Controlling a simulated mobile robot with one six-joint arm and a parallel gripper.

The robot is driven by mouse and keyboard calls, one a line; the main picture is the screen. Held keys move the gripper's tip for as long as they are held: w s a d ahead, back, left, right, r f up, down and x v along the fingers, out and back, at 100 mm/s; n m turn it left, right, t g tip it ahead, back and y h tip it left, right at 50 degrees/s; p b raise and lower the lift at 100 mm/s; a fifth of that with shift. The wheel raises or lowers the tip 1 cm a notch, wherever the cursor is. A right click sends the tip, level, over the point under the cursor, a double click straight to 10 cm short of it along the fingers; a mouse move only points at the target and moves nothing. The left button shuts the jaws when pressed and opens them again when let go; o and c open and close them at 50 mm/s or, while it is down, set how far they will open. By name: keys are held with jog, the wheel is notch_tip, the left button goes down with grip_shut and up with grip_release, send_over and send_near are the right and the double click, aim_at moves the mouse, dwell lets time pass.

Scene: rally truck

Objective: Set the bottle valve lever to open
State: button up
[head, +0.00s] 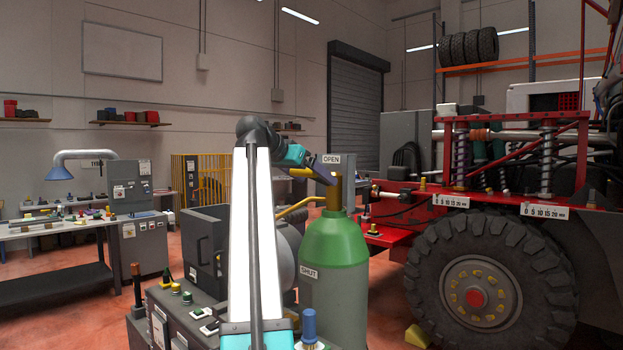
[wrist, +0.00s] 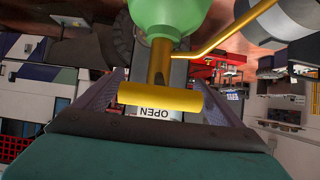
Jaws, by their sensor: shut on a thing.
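The green-topped gas bottle (head: 335,242) stands upright right of my arm. Its brass valve (head: 333,197) rises from the top, with a yellow lever (head: 303,172) at its upper end. In the wrist view, upside down, the lever (wrist: 160,98) is a thick yellow bar across the valve stem (wrist: 161,62). My gripper (head: 322,172) is at the valve top, shut on the lever; in the wrist view its fingers (wrist: 161,80) meet the bar's two ends. The OPEN sign (head: 331,160) is just behind the lever. The SHUT sign (head: 309,272) is lower, left of the bottle.
A yellow pipe (head: 298,207) runs left from the valve. A dark console with buttons (head: 187,297) and a blue knob (head: 309,325) are in front. The red truck's big wheel (head: 490,292) is close on the right. A workbench (head: 60,228) stands far left.

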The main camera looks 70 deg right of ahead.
jog(key=o, duration=1.3)
jog(key=shift+s+a, duration=0.1)
jog(key=b+v, duration=0.1)
jog(key=v, duration=1.3)
jog(key=shift+c, duration=0.5)
